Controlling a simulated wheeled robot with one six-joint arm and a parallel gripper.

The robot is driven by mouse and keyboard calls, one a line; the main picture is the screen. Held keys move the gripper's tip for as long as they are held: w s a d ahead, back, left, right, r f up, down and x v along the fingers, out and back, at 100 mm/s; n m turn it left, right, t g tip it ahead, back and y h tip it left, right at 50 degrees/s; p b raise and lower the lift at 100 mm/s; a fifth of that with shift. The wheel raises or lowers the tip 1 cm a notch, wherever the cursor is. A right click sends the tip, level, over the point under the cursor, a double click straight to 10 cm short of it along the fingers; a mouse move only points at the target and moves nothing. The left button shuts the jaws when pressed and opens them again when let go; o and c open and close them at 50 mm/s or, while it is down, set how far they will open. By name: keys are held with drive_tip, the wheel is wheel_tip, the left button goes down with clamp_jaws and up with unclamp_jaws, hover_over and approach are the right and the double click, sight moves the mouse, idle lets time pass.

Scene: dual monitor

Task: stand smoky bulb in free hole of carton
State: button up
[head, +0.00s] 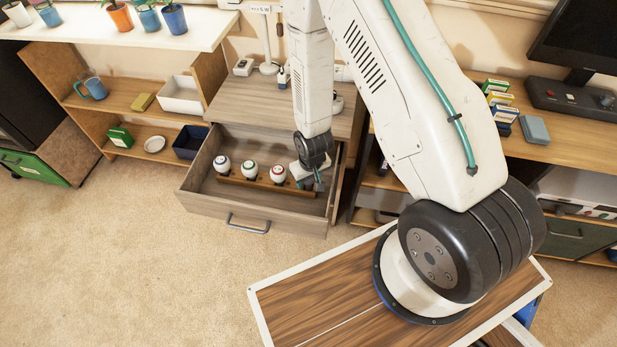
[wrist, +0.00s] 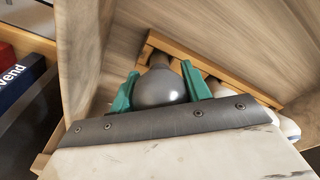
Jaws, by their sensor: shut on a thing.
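My gripper (head: 318,183) is low inside the open drawer, at the right end of the carton. In the wrist view its teal fingers (wrist: 160,74) are shut on the smoky bulb (wrist: 162,90), a dark grey glossy globe with its narrow end pointing away. The carton (head: 238,186) is a long wooden holder with three white bulbs standing in it, marked dark, green and red. Its wooden edge (wrist: 232,86) shows just beyond the smoky bulb in the wrist view. The narrow end is over or at the carton's end; whether it is in a hole cannot be told.
The drawer (head: 262,213) has wooden walls close to the right of my gripper. White bulbs (wrist: 289,127) show at the wrist view's right edge. A shelf (head: 128,95) with trays stands left, and a desk (head: 550,85) with monitors right. Carpet in front is clear.

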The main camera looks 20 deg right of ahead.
drive_tip(key=shift+f, duration=0.75)
drive_tip(key=o, duration=1)
drive_tip(key=shift+o, duration=0.2)
drive_tip(key=shift+r, duration=0.15)
drive_tip(key=shift+s+r, duration=0.15)
drive_tip(key=shift+r, duration=1.1)
drive_tip(key=shift+s+r, duration=0.2)
drive_tip(key=shift+r, duration=1.05)
drive_tip(key=shift+s+r, duration=0.15)
drive_tip(key=shift+r, duration=1.1)
drive_tip(key=shift+r, duration=0.1)
wheel_tip(320, 180, up, 24)
drive_tip(key=s+d, duration=0.2)
drive_tip(key=s+d+r+m, duration=0.1)
drive_tip(key=s+r, duration=1.7)
drive_tip(key=s, duration=0.1)
drive_tip(key=shift+d+r, duration=0.2)
drive_tip(key=shift+d, duration=0.05)
